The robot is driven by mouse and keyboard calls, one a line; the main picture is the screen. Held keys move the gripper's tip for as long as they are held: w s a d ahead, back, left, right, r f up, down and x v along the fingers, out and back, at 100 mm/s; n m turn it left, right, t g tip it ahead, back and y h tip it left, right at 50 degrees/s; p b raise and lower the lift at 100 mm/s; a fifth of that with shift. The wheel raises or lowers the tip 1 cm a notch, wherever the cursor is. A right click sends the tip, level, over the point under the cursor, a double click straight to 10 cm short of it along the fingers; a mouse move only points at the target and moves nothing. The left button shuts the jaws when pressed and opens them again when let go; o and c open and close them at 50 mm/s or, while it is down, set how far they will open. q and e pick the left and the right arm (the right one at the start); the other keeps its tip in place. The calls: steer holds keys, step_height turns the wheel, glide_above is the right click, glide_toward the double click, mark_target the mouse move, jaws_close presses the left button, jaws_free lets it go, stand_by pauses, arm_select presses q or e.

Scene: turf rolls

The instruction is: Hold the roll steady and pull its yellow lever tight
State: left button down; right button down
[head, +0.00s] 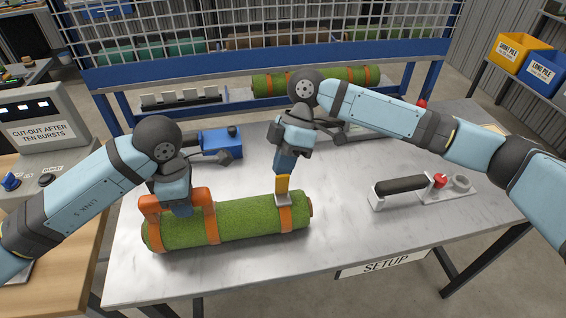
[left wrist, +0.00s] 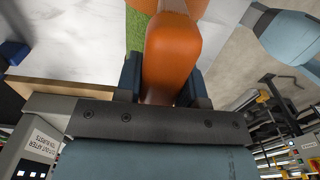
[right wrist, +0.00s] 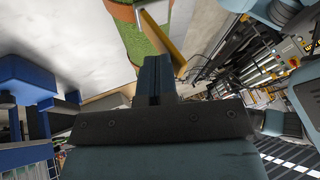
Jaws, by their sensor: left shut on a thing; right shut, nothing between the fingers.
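The green turf roll (head: 250,220) lies on the metal table with orange straps around it. My left gripper (head: 178,207) is shut on the roll's orange handle (head: 150,203); the handle (left wrist: 172,60) fills the space between the fingers in the left wrist view. The yellow lever (head: 283,184) stands up from a metal buckle on the right strap (head: 285,218). My right gripper (head: 283,171) is shut and empty at the lever's top. In the right wrist view the lever (right wrist: 177,56) lies just beyond the closed fingertips (right wrist: 154,60); whether they touch is unclear.
A blue device (head: 221,142) stands behind the roll. A tool with a black grip and red knob (head: 402,186) lies at the right. Another turf roll (head: 345,78) lies at the back by the blue frame.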

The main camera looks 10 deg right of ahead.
steer(key=shift+s+n+t, duration=0.3)
steer(key=shift+s+t, duration=0.65)
steer(key=shift+t, duration=0.25)
steer(key=s+t, duration=0.1)
steer(key=t, duration=0.1)
steer(key=shift+s+f+t, duration=0.2)
steer(key=shift+s+t, duration=0.1)
steer(key=shift+s, duration=0.1)
steer(key=s+t, duration=0.1)
steer(key=s+f+n+t, duration=0.1)
steer(key=t, duration=0.1)
steer(key=shift+f+t, duration=0.1)
steer(key=shift+t, duration=0.2)
steer(key=shift+s+f+t, duration=0.25)
steer(key=shift+s+t, duration=0.05)
steer(key=shift+s, duration=0.05)
steer(key=shift+s+f, duration=0.1)
